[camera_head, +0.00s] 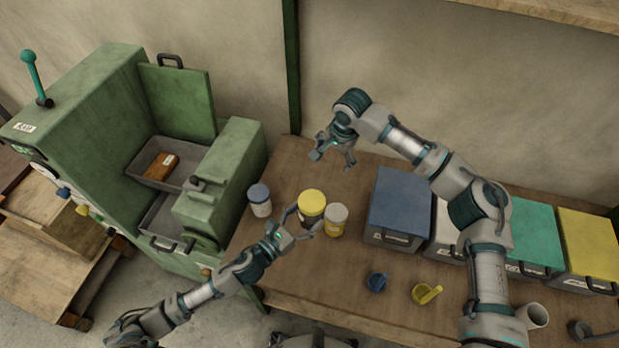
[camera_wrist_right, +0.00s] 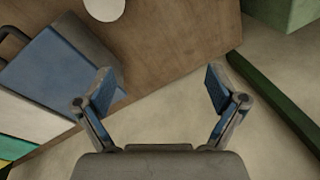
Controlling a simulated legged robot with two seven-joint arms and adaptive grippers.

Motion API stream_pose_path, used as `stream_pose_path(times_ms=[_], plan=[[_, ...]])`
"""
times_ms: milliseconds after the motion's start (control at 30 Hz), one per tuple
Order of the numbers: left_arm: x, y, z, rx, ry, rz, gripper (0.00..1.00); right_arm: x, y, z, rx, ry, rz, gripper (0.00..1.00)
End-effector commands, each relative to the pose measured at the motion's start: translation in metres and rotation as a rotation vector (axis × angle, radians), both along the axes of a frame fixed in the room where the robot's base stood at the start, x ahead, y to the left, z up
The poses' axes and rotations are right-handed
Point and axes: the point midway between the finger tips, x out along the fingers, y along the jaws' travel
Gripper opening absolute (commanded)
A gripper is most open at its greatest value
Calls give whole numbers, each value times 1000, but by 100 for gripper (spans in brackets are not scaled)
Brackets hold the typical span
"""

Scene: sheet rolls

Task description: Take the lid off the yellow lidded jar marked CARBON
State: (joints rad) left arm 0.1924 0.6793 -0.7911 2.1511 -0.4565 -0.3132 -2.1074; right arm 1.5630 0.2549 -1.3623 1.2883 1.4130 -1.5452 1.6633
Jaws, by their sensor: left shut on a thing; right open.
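A dark jar with a yellow lid (camera_head: 312,199) stands upright on the wooden table in the head view, its lid on. My left gripper (camera_head: 305,218) is shut on the dark jar's body from the front left, below the lid. The jar's marking cannot be read. A yellow jar with a pale lid (camera_head: 336,214) stands just to its right. My right gripper (camera_head: 333,160) is open and empty, behind and above the jars, apart from them. Its open fingers also show in the right wrist view (camera_wrist_right: 158,76).
A white jar with a blue lid (camera_head: 260,200) stands left of the dark jar. A blue bin (camera_head: 400,200) and other coloured bins stand to the right. A green machine (camera_head: 220,185) borders the table's left.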

Motion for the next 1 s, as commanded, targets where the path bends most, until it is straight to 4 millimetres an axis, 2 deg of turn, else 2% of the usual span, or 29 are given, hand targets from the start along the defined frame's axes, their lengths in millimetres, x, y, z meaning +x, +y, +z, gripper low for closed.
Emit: stream_pose_path(times_ms=[33, 100, 200, 333, 433, 533, 800, 1000], plan=[[0, 0, 1, 0, -2, 0, 0, -21, 16, 8, -12, 32, 18, 95], [0, 0, 1, -1, -2, 0, 0, -47, 31, 16, -37, 75, 30, 95], [0, 0, 1, -1, -2, 0, 0, -79, 44, 27, -76, 122, 45, 95], [1, -1, 1, 0, -1, 0, 0, -106, 53, 36, -115, 157, 58, 95], [1, -1, 1, 0, -1, 0, 0, -115, 54, 38, -133, 167, 60, 95], [1, -1, 1, 0, -1, -1, 0, -118, 54, 31, -138, 172, 60, 95], [1, -1, 1, 0, -1, 0, 0, -117, 54, -13, -139, 171, 60, 95], [0, 0, 1, 0, -2, 0, 0, -117, 55, -35, -138, 170, 59, 95]])
